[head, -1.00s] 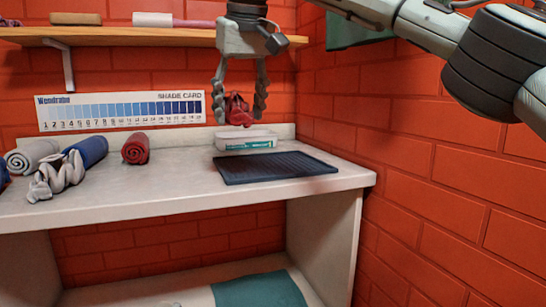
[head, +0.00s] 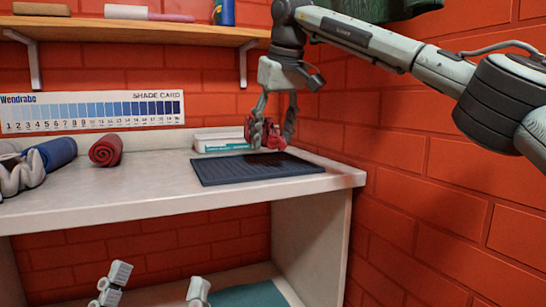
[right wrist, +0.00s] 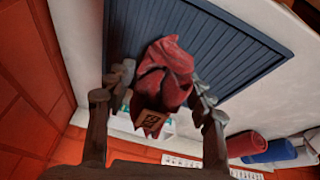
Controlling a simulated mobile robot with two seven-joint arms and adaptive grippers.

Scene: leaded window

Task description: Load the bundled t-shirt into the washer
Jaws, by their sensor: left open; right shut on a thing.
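The bundled t-shirt is a crumpled red bundle (head: 249,128) held in my right gripper (head: 272,130) above the dark ribbed mat. In the right wrist view the red bundle (right wrist: 165,75) sits between the two fingers (right wrist: 158,95), with a small brown tag at its end. The fingers are shut on it. My left gripper (head: 155,288) shows only its two fingertips at the bottom edge of the head view; they are apart with nothing seen between them. The washer is not seen in these frames.
The dark ribbed mat (head: 255,169) lies on the pale counter (head: 120,195). Behind it stands a white-green box (head: 220,142). Rolled red (head: 105,150) and blue (head: 55,152) towels and a grey bunched shape (head: 18,175) are at left. A shelf (head: 130,32) hangs above; a brick wall is right.

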